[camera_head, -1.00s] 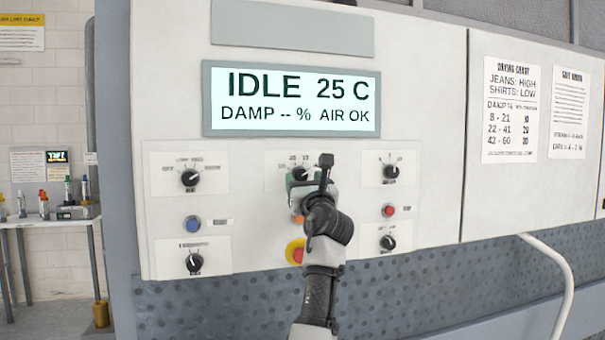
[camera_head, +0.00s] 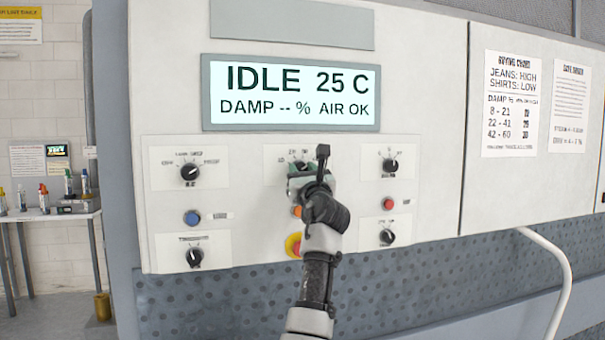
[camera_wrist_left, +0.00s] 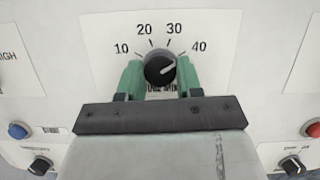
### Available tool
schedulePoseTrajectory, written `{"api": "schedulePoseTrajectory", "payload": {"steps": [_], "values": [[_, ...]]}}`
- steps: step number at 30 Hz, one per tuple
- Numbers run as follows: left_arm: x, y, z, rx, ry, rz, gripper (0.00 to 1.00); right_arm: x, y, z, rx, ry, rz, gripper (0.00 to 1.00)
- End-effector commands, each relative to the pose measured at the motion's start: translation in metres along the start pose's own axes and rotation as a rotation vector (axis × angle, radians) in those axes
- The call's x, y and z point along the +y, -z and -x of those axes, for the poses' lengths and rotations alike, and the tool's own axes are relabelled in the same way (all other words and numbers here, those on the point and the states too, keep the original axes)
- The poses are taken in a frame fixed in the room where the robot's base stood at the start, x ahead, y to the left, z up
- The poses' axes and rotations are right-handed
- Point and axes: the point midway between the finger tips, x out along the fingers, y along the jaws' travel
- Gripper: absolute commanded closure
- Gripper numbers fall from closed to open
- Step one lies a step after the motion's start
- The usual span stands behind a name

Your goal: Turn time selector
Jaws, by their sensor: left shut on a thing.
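The time selector is a round black knob (camera_wrist_left: 160,66) on a white plate marked 10, 20, 30 and 40. Its white pointer line points to the right and slightly up, toward the 40. My left gripper (camera_wrist_left: 159,74) has a green finger on each side of the knob and is shut on it. In the head view my left gripper (camera_head: 299,184) is at the middle of the panel and my wrist covers part of the selector plate (camera_head: 273,172). My right gripper is not in view.
Other knobs sit on both sides, at upper left (camera_head: 189,172), lower left (camera_head: 194,257), upper right (camera_head: 390,165) and lower right (camera_head: 387,237). A blue button (camera_head: 192,218), a red button (camera_head: 388,204) and a partly hidden red-and-yellow button (camera_head: 294,246) are nearby. The display (camera_head: 291,94) reads IDLE 25 C.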

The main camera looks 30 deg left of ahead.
Motion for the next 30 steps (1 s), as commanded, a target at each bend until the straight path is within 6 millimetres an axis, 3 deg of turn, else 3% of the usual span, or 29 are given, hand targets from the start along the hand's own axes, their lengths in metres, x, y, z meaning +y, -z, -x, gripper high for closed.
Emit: {"api": "schedulePoseTrajectory", "payload": {"steps": [11,30], "values": [[-0.001,0.0,0.0,-0.003,-0.07,0.165,0.88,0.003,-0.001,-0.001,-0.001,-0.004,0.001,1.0],[-0.004,-0.003,-0.002,-0.012,-0.3,0.721,0.88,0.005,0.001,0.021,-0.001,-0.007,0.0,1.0]]}}
